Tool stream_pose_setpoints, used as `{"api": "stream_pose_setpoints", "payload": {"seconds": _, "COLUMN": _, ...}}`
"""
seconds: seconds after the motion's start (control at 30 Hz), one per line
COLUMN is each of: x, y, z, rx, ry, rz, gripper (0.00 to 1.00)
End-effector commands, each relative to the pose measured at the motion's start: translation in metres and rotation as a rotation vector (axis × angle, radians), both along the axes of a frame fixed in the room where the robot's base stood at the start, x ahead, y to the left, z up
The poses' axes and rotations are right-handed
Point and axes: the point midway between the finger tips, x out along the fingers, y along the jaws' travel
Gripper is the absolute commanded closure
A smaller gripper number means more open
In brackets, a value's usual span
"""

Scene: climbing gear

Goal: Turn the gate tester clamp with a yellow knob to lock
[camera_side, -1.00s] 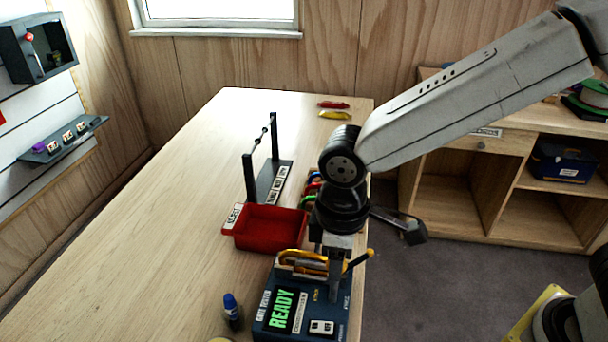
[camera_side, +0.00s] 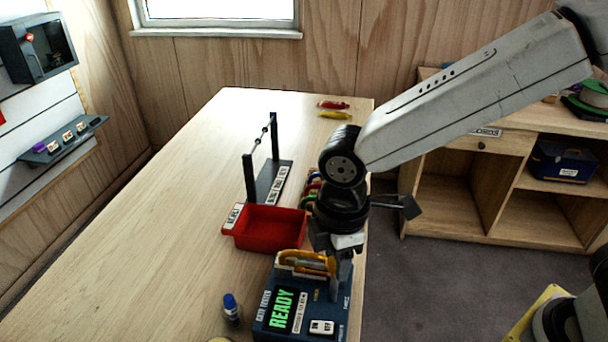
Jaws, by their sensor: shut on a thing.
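The blue gate tester (camera_side: 262,312) stands at the front of the table, with a green READY display (camera_side: 282,309). A yellow-orange carabiner (camera_side: 300,258) sits in the holder on top of it. My gripper (camera_side: 338,284) points down at the tester's right side, just right of the carabiner, its fingers shut on the clamp. The yellow knob cannot be told apart now, as my gripper and the carabiner crowd that spot. How far the clamp is turned is not clear.
A red bin (camera_side: 264,229) and a dark rack with a bar (camera_side: 268,180) stand behind the tester. A blue-capped bottle (camera_side: 231,308) stands to its left. Red and yellow items (camera_side: 334,109) lie at the far edge. The table's left side is clear.

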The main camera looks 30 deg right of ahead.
Motion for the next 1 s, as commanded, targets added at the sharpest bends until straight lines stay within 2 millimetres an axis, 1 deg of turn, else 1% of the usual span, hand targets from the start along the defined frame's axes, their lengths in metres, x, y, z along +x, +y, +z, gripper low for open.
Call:
{"api": "stream_pose_setpoints", "payload": {"seconds": 0.7, "x": 0.0010, "y": 0.0013, "z": 0.0026, "rx": 0.004, "ry": -0.006, "rz": 0.682, "gripper": 1.00}}
{"api": "stream_pose_setpoints", "payload": {"seconds": 1.0, "x": 0.0011, "y": 0.0015, "z": 0.0028, "rx": 0.004, "ry": -0.006, "rz": 0.932, "gripper": 1.00}}
